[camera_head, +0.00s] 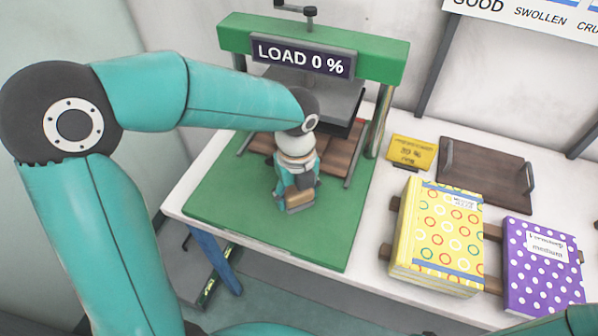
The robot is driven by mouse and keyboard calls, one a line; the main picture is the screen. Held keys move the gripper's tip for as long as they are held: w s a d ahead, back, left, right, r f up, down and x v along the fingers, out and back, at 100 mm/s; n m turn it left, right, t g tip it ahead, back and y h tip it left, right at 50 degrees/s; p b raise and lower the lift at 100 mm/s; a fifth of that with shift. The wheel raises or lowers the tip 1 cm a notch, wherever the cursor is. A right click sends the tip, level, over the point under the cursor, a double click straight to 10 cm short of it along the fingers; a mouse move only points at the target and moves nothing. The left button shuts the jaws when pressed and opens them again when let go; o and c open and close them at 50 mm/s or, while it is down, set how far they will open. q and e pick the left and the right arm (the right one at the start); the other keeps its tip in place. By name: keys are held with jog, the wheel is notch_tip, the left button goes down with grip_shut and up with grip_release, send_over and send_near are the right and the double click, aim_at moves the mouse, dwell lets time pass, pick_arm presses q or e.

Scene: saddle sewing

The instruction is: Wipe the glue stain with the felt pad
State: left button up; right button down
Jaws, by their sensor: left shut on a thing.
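My left gripper (294,188) points down over the green mat (235,226), in front of the press. It is shut on a small tan-brown block, which looks like the felt pad (299,199). The pad is at or just above the mat surface; I cannot tell whether it touches. No glue stain shows on the visible part of the mat; the area behind and under the gripper is hidden. My right gripper is not in view.
A green press (380,62) reading "LOAD 0 %" stands behind the gripper, with wooden boards (337,155) at its base. To the right are a yellow sign (412,152), a brown tray (487,172), a yellow patterned book (440,235) and a purple dotted book (541,268). The front of the mat is clear.

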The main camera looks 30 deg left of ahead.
pick_arm(q)
jog(key=shift+r+p, duration=1)
jog(key=shift+r, duration=0.5)
jog(key=shift+f, duration=0.1)
